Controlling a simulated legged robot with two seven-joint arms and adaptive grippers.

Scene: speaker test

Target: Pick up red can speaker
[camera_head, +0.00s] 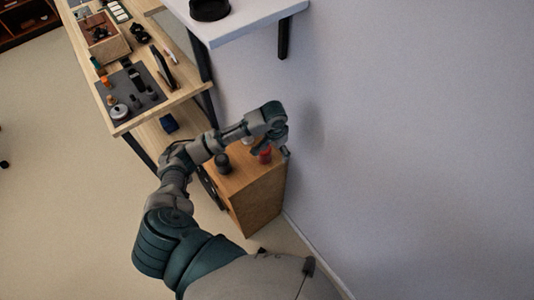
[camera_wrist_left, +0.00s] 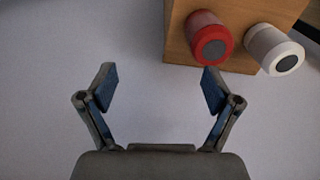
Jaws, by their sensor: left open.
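The red can speaker (camera_head: 265,156) stands on a wooden cabinet near its wall side. In the left wrist view the red can speaker (camera_wrist_left: 209,38) shows as a red cylinder with a dark round end, at the upper right. My left gripper (camera_wrist_left: 157,82) is open with nothing between its fingers. The red can is beyond the fingertips and right of the gap between them. In the head view my left gripper (camera_head: 270,150) hangs over the cabinet beside the can, partly hidden by my own wrist. My right gripper is in neither view.
The wooden cabinet (camera_head: 255,205) also bears a black cylinder (camera_head: 223,164) and a white can (camera_wrist_left: 273,49) next to the red one. A wall stands close on the right. A workbench (camera_head: 150,112) with tools and a white shelf (camera_head: 235,28) are behind.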

